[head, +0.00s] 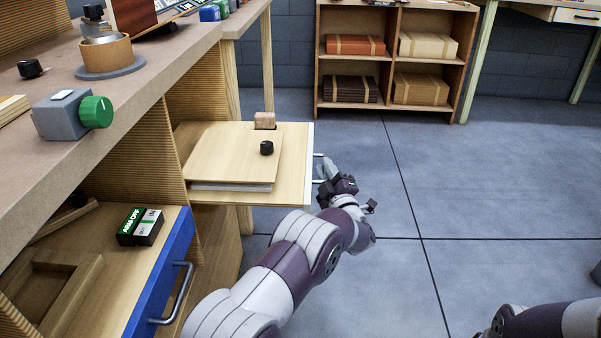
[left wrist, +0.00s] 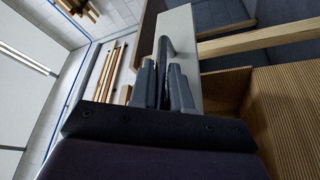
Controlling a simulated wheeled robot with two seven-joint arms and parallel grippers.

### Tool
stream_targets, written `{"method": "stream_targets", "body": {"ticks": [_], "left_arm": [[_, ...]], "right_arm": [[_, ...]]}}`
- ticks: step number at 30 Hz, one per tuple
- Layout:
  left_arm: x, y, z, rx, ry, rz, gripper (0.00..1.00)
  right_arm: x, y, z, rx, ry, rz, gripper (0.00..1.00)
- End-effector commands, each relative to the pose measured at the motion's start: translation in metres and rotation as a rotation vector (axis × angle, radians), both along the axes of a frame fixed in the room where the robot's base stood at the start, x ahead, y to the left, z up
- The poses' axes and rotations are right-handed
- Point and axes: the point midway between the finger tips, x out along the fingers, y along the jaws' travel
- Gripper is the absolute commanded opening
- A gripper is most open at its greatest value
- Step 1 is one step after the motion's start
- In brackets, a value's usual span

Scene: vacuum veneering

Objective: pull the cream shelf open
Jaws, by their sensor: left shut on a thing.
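The cream shelf (head: 292,150) stands pulled out from under the workbench, with its pale front edge facing right. A wooden board (head: 225,158) with a small black knob (head: 266,147) lies on it, and a small wooden block (head: 265,120) stands behind. My left gripper (head: 325,170) is at the metal bar handle (head: 318,155) on the shelf's front. In the left wrist view its fingers (left wrist: 166,85) are shut around the handle (left wrist: 164,48), beside the pale front panel (left wrist: 182,28). My right gripper is out of view; only part of that arm shows at bottom right.
A blue-fronted drawer (head: 160,280) below stands open, holding a black-and-green box (head: 140,226). The workbench (head: 60,170) bears a grey box with a green knob (head: 95,112). A bookcase (head: 394,55) stands at the back. The floor right of the shelf is clear.

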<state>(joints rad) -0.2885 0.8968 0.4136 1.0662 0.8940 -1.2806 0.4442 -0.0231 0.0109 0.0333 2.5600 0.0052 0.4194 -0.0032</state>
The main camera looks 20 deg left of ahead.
Motion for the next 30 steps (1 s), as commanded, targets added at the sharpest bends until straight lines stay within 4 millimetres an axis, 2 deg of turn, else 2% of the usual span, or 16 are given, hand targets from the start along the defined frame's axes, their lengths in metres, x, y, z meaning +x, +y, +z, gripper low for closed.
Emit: {"method": "stream_targets", "body": {"ticks": [3, 9, 24, 25, 30], "left_arm": [[0.004, -0.018, -0.004, 0.000, 0.003, -0.004, 0.00], [0.008, -0.034, -0.003, 0.000, 0.003, -0.003, 0.00], [0.009, -0.039, -0.001, 0.001, 0.003, -0.002, 0.00], [0.009, -0.039, -0.001, 0.001, 0.003, -0.002, 0.23], [0.009, -0.039, -0.001, 0.001, 0.003, -0.001, 0.23]], "right_arm": [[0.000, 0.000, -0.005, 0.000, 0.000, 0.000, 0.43], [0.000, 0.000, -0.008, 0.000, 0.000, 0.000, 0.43], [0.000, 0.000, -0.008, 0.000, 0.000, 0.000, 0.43], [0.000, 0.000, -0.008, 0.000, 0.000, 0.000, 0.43], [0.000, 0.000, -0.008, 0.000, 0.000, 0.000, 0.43]]}}
